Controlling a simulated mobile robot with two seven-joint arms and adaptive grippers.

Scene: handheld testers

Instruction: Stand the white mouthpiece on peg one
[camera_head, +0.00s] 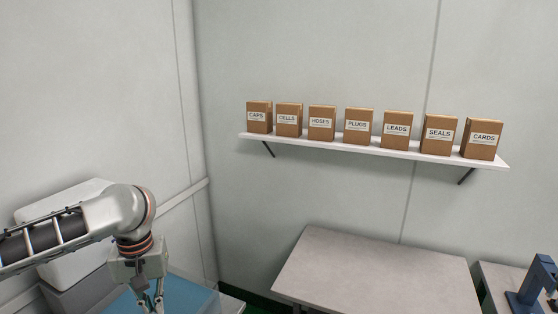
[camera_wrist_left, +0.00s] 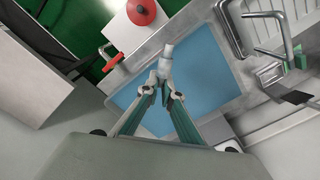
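In the left wrist view a pale white tubular piece, which looks like the white mouthpiece (camera_wrist_left: 167,52), sits at my left gripper's fingertips (camera_wrist_left: 160,80), above a blue surface (camera_wrist_left: 205,60). The fingers converge on its near end and look shut on it. In the head view my left gripper (camera_head: 150,304) points down at the bottom left, its tips cut off by the frame edge, so the mouthpiece cannot be made out there. My right gripper is not in view. I cannot pick out peg one in either view.
In the left wrist view a red round thing (camera_wrist_left: 141,12) is on a pale box, and bent metal bars (camera_wrist_left: 268,15) stand right of the blue surface. In the head view a grey table (camera_head: 375,275) is bare; a blue device (camera_head: 538,285) stands right. A shelf (camera_head: 350,145) holds labelled boxes.

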